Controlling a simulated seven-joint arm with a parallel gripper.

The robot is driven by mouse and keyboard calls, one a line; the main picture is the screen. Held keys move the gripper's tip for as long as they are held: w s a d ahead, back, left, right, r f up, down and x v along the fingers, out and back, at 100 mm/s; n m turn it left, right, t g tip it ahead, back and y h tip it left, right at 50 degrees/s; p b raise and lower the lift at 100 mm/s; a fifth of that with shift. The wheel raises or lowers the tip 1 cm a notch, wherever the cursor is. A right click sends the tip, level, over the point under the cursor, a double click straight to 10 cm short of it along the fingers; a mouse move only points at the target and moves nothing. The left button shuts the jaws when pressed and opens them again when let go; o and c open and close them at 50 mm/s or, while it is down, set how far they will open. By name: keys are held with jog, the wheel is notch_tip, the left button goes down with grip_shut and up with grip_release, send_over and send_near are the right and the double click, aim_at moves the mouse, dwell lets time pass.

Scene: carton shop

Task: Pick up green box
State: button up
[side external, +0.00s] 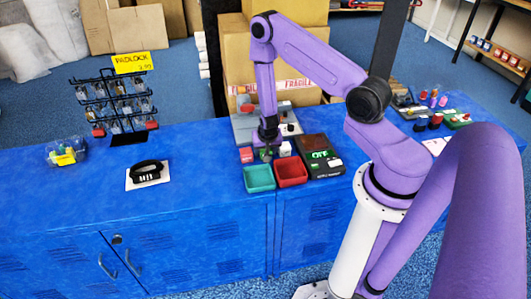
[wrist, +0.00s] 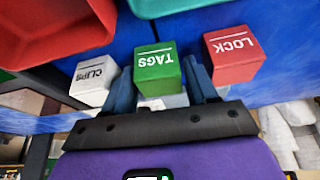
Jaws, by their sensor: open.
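The green box marked TAGS (wrist: 156,72) is in the middle of the wrist view, between the white CLIPS box and the red LOCK box. My gripper (wrist: 162,76) is open, with one blue finger on each side of the green box. I cannot tell whether the fingers touch it. In the side external view my gripper (side external: 266,146) points down between the red and white boxes, and it mostly hides the green box.
The red LOCK box (wrist: 235,54) and white CLIPS box (wrist: 95,80) stand close outside the fingers. A green tray (side external: 258,178) and red tray (side external: 291,173) lie in front. A dark device (side external: 322,160) sits right of them.

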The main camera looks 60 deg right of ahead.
jog(key=c, duration=0.7)
jog(key=shift+r, duration=0.15)
notch_tip(320, 180, up, 9)
jog(key=shift+r, duration=0.1)
jog(key=shift+w+a+r+n+t+y, duration=0.25)
jog(key=shift+w+a+r+n+y, duration=0.3)
jog(key=shift+a+r+n, duration=1.5)
jog(key=shift+w+a+r+n+t+y, duration=0.3)
jog(key=shift+w+a+r+n+y, duration=0.6)
jog(key=shift+r, duration=2)
jog(key=shift+w+a+r+n+t+y, duration=0.25)
jog(key=shift+a+r+n, duration=1.6)
jog(key=shift+r, duration=0.6)
